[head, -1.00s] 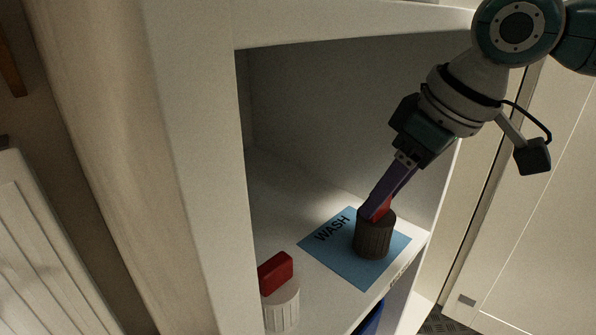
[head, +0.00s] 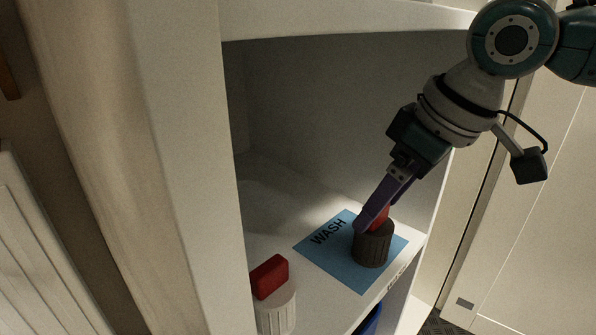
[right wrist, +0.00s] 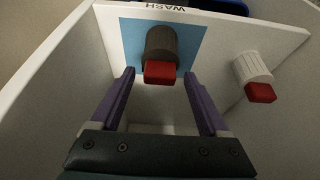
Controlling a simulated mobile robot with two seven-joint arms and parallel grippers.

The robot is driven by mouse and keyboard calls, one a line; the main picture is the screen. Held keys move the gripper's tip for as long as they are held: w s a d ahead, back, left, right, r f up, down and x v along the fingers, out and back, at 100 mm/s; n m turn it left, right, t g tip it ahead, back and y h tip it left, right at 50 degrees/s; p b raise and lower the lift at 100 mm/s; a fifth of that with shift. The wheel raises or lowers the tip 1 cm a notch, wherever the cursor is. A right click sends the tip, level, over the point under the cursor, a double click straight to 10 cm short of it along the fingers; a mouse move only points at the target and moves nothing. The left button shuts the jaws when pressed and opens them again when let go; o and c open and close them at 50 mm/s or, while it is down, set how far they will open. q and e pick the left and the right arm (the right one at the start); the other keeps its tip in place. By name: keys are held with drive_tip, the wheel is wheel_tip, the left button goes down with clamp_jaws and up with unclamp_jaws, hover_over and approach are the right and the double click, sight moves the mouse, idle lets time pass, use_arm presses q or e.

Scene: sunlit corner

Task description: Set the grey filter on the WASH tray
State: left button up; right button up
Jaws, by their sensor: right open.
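The grey filter (head: 371,247), a dark ribbed cylinder with a red block-shaped handle, stands upright on the blue WASH tray (head: 339,270), a flat sheet on the cabinet shelf. My right gripper (head: 366,222) is at the filter's red top in the head view. In the right wrist view the right gripper (right wrist: 160,85) is open, with its purple fingers apart on either side of the red handle (right wrist: 159,72). The filter body (right wrist: 161,45) lies beyond it on the blue tray (right wrist: 195,38). My left gripper is not in view.
A white ribbed filter with a red handle (head: 269,277) stands on the shelf (head: 322,306) left of the tray. It also shows in the right wrist view (right wrist: 252,68). The cabinet's side wall (head: 185,170) bounds the left; a blue object (head: 369,319) sits below the shelf.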

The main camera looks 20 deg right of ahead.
drive_tip(key=shift+r, duration=0.35)
drive_tip(key=a+p+v, duration=0.1)
drive_tip(key=p+v, duration=0.3)
drive_tip(key=v, duration=0.2)
drive_tip(key=s+d+f+p, duration=0.15)
drive_tip(key=s+d, duration=0.35)
drive_tip(key=s, duration=0.6)
drive_tip(key=s+a+f+n+t+y, duration=0.1)
drive_tip(key=s+a+f+n+y, duration=0.15)
drive_tip(key=a, duration=1.15)
drive_tip(key=s+d+f+m+g+h, duration=0.1)
drive_tip(key=s+d+f+m+h, duration=0.1)
drive_tip(key=s+d+m+h, duration=0.1)
drive_tip(key=shift+s+f+m+h, duration=0.25)
drive_tip(key=shift+s+m+h, duration=0.2)
drive_tip(key=shift+s+m, duration=0.7)
